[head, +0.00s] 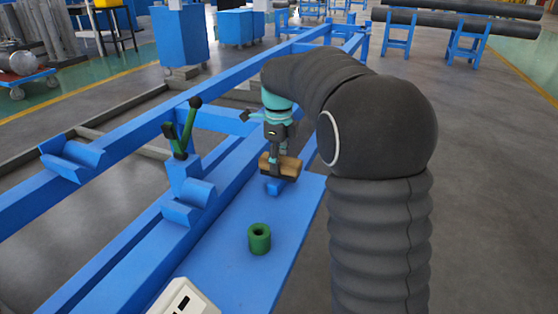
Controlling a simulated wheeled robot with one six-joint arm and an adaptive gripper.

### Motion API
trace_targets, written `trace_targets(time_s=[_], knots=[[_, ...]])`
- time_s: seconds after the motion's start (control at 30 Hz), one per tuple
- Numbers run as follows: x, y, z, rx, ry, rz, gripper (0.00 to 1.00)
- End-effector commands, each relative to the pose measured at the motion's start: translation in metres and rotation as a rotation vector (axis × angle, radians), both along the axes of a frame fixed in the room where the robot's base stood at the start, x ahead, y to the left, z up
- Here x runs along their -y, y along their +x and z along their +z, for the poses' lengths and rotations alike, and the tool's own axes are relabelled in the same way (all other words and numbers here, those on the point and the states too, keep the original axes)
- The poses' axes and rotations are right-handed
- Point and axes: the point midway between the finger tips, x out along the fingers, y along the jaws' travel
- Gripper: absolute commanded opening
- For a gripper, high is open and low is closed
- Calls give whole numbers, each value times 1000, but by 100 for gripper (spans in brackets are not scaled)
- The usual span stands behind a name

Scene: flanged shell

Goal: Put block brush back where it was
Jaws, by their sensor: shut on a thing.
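The block brush (284,166) is a tan wooden block with a dark underside. It is in the middle of the head view, above the far part of the blue bench top (295,222). My gripper (277,152) points down and is shut on the brush from above. A small blue block (274,187) shows just below the brush. I cannot tell whether the brush touches it or hangs above it. My fingertips are small and partly hidden by the brush.
A green hollow cylinder (259,239) stands on the bench top nearer to me. A white device (184,298) is at the near edge. A green and black lever (185,130) and a blue V-shaped support (190,202) stand to the left. Bare bench surrounds the cylinder.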

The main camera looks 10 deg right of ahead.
Motion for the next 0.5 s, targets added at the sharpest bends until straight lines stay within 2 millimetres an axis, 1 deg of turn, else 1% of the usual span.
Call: trace_targets(time_s=[0.07, 0.1, 0.17, 0.5], knots=[[0, 0, -3, 0, 0, 0, 13], [0, 0, -2, 0, 0, 0, 55], [0, 0, -2, -1, 1, 0, 70], [0, 0, 0, 0, 0, 0, 70]])
